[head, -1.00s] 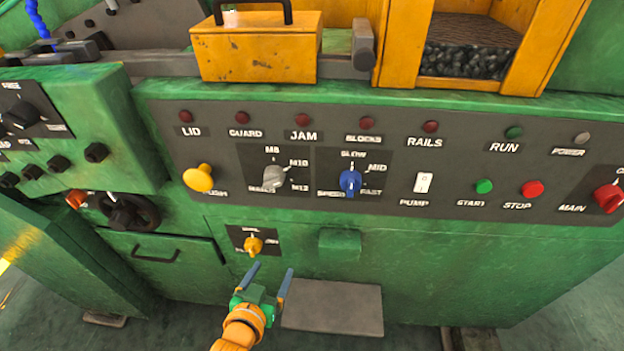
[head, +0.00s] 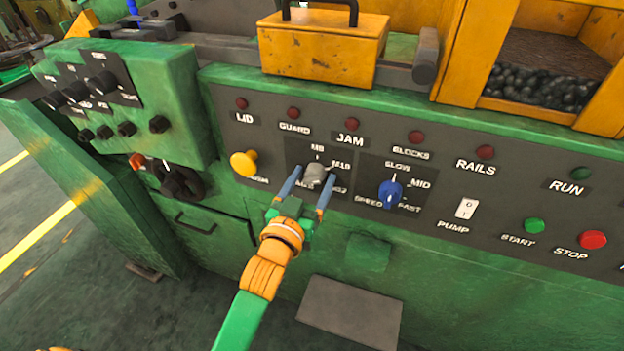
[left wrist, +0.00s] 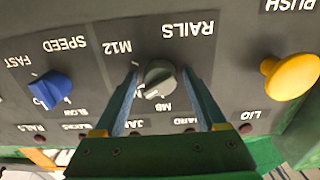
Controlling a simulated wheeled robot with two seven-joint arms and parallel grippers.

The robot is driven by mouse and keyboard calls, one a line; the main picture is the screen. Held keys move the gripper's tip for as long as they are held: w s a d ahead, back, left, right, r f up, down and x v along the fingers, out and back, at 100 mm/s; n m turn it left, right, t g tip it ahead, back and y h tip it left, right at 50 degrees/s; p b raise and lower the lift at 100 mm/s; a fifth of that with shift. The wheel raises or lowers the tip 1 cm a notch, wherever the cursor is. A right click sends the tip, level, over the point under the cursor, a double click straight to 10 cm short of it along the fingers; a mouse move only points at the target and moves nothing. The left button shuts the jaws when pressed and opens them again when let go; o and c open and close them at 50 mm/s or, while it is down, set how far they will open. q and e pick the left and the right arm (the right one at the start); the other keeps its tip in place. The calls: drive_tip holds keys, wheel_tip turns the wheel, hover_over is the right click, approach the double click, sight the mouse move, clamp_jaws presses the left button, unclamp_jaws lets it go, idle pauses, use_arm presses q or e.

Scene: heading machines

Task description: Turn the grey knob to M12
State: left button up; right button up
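The grey knob (head: 315,175) sits on the dark control panel, with M8 above it and M10 to its upper right in the head view. My left gripper (head: 314,179) is open in front of it, with one blue finger on each side. In the left wrist view, which is upside down, the knob (left wrist: 159,80) lies between the fingertips (left wrist: 160,73), with a visible gap on both sides. A white mark on the knob points down-left there, to the side of M8. M12 shows at upper left, and a finger hides the M10 area. My right gripper is not in view.
The blue speed knob (head: 390,193) is close on the right of the grey knob, and a yellow push button (head: 244,163) is on the left. A white pump switch (head: 467,208) is farther right. A green box (head: 368,252) juts out below the panel.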

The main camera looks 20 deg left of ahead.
use_arm(q)
clamp_jaws()
drive_tip(key=m+p, duration=0.2)
drive_tip(key=shift+r+m, duration=0.15)
drive_tip(key=shift+m, duration=0.15)
drive_tip(key=m+p, duration=0.1)
drive_tip(key=m, duration=0.1)
drive_tip(key=shift+m, duration=0.4)
drive_tip(key=m+p, duration=0.1)
drive_tip(key=m, duration=0.2)
drive_tip(key=shift+a+m+p, duration=0.1)
drive_tip(key=shift+m+p, duration=0.35)
drive_tip(key=shift+m, duration=1.25)
